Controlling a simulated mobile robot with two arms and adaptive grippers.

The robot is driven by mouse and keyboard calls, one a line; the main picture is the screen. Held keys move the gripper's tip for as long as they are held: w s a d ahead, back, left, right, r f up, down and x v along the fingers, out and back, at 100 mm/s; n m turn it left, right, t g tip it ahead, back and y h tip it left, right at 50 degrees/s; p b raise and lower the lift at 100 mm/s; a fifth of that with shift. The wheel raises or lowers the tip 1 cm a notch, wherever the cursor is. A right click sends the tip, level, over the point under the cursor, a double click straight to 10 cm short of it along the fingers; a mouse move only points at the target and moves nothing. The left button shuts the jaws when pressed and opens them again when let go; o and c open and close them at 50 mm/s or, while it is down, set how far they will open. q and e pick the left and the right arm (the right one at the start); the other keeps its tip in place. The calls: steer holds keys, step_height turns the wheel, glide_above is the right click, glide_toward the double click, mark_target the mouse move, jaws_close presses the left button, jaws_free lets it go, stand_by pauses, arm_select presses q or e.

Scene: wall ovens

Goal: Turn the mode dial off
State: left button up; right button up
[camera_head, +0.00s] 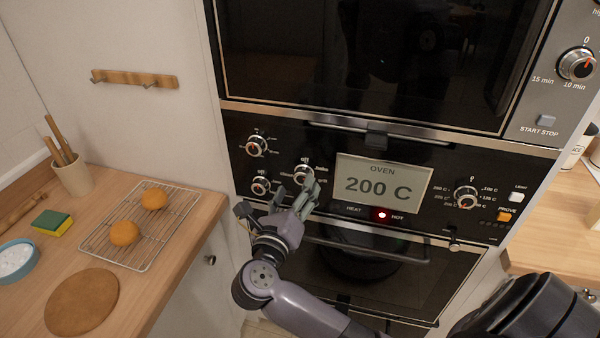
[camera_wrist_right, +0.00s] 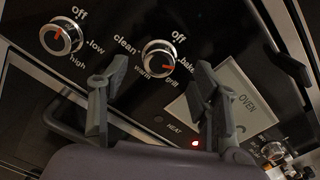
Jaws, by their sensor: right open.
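The mode dial (camera_wrist_right: 160,58) is a round silver knob with off, bake, grill, warm and clean around it in the right wrist view. Its red mark points toward the bake and grill side, away from off. It also shows in the head view (camera_head: 303,173), left of the oven display, partly behind my fingers. My right gripper (camera_head: 292,192) is just in front of and below it. In the wrist view the open fingers (camera_wrist_right: 158,92) lie either side of the dial's lower side, with nothing between them. Contact cannot be told. My left gripper is not in view.
Another knob (camera_wrist_right: 61,38) with off, low and high sits left in the wrist view. The display (camera_head: 383,183) reads 200 C, with a red light (camera_head: 382,215) below. An oven handle (camera_head: 365,247) runs under the panel. A counter (camera_head: 185,240) with a cooling rack (camera_head: 165,240) is left.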

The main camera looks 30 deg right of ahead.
mark_target(301, 178)
steer(key=shift+p+x, duration=0.4)
steer(key=shift+x, duration=1.8)
steer(key=c, duration=1.1)
